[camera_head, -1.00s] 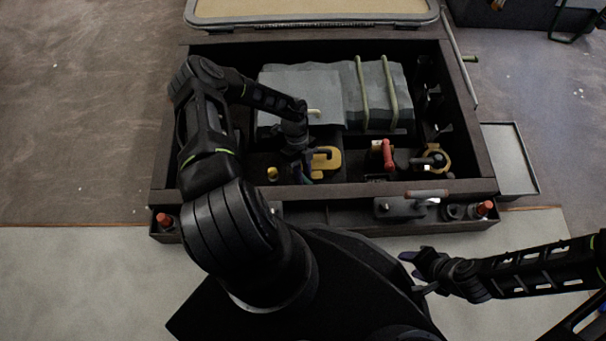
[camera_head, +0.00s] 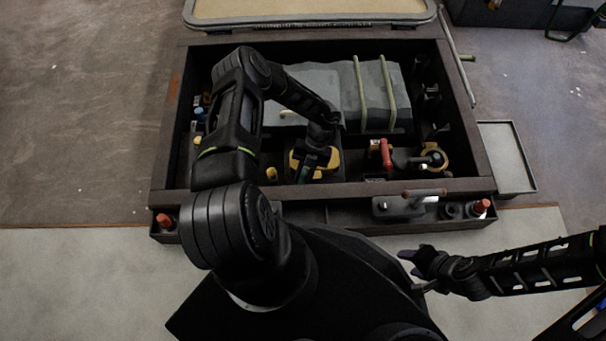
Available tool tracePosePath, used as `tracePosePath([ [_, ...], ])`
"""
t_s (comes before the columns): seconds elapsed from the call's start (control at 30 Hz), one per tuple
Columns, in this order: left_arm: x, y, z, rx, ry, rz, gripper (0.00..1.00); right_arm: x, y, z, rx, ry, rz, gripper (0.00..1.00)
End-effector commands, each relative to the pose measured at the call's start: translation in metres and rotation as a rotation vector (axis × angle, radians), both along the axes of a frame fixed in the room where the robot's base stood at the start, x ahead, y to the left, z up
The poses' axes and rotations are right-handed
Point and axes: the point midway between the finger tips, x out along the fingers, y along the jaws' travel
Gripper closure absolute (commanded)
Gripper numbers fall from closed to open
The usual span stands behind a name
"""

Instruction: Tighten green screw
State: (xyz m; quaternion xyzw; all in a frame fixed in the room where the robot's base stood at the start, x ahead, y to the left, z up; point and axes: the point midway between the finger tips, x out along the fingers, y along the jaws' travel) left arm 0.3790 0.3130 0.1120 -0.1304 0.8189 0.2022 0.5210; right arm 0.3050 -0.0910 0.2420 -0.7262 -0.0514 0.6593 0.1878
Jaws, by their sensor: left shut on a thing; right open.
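My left gripper (camera_head: 309,166) points down into the front middle of the dark open box (camera_head: 470,150), over a yellow tool (camera_head: 296,159). It is shut on a small dark thing with a green part (camera_head: 304,173). That thing is too small and too covered by the fingers to tell whether it is the green screw or a tool. Most of the yellow tool is hidden behind the gripper. No other green screw can be made out. My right gripper (camera_head: 410,262) is open and empty, in front of the box at the right.
Grey blocks (camera_head: 330,85) with pale straps fill the box's back. A red-handled tool (camera_head: 386,153) and a round yellow-rimmed part (camera_head: 438,156) lie to the right. A small yellow knob (camera_head: 271,174) stands at the left. The front ledge carries orange-capped bottles (camera_head: 482,207) and a grey metal tool (camera_head: 400,206).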

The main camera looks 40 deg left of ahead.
Motion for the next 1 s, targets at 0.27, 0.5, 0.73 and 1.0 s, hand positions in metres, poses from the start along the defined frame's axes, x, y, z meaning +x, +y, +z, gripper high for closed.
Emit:
tracePosePath([
  [0.27, 0.000, -0.002, 0.001, 0.000, 0.000, -0.266, 1.00, -0.001, 0.000, 0.007, 0.001, 0.003, 0.001, 0.57],
  [0.5, -0.001, -0.003, 0.001, 0.000, 0.002, -0.494, 1.00, -0.002, 0.000, 0.014, 0.001, 0.006, 0.003, 0.57],
  [0.73, -0.003, -0.004, 0.001, -0.001, 0.002, -0.712, 1.00, -0.003, 0.000, 0.021, 0.002, 0.010, 0.005, 0.57],
  [1.0, -0.003, -0.003, 0.001, -0.001, 0.002, -0.956, 1.00, -0.005, -0.001, 0.029, 0.002, 0.013, 0.007, 0.57],
])
